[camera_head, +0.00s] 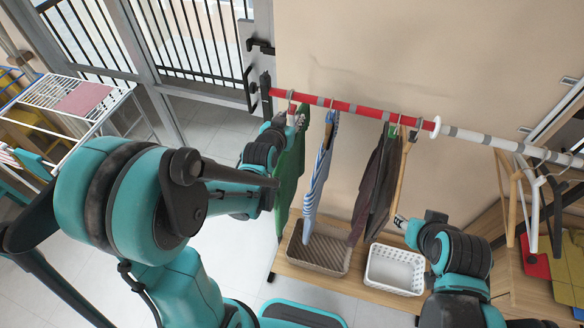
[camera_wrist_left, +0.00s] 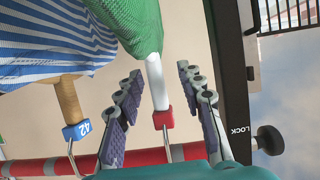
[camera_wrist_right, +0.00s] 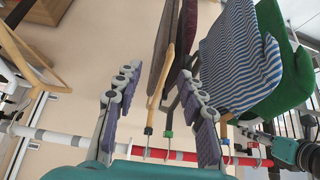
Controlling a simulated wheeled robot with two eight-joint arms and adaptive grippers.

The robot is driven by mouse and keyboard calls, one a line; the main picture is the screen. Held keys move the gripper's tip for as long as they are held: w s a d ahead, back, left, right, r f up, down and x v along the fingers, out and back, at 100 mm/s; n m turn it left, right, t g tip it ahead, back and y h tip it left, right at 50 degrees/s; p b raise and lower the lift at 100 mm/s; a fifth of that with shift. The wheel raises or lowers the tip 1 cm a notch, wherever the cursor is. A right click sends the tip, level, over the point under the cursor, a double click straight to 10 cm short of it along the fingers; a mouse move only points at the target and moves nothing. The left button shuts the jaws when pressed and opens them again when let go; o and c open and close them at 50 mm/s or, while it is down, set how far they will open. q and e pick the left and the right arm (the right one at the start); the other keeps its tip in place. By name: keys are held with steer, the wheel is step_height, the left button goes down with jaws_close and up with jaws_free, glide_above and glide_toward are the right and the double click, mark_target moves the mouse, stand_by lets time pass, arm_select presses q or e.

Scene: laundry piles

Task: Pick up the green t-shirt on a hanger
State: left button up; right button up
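The green t-shirt (camera_head: 290,175) hangs at the left end of the red rail; it also shows in the left wrist view (camera_wrist_left: 132,28) and the right wrist view (camera_wrist_right: 290,75). Its white hanger (camera_wrist_left: 157,82) has a red tag at the hook. My left gripper (camera_wrist_left: 160,74) is open, its two fingers on either side of the hanger's neck, with gaps visible. In the head view my left arm partly hides the shirt. My right gripper (camera_wrist_right: 158,74) is open and empty, low near the right garments in the head view (camera_head: 401,221).
A blue-white striped garment (camera_head: 319,172) and dark garments (camera_head: 379,180) hang right of the shirt on the rail (camera_head: 350,107). A brown basket (camera_head: 318,256) and a white basket (camera_head: 395,270) stand below. Empty hangers (camera_head: 533,205) hang at right. A drying rack (camera_head: 60,100) stands left.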

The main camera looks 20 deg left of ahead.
arm_select(q)
steer(key=x, duration=0.3)
steer(key=shift+w+d+f, duration=0.15)
steer(key=shift+w+f, duration=0.15)
steer(key=shift+f, duration=0.05)
steer(key=shift+s, duration=0.1)
jaws_close()
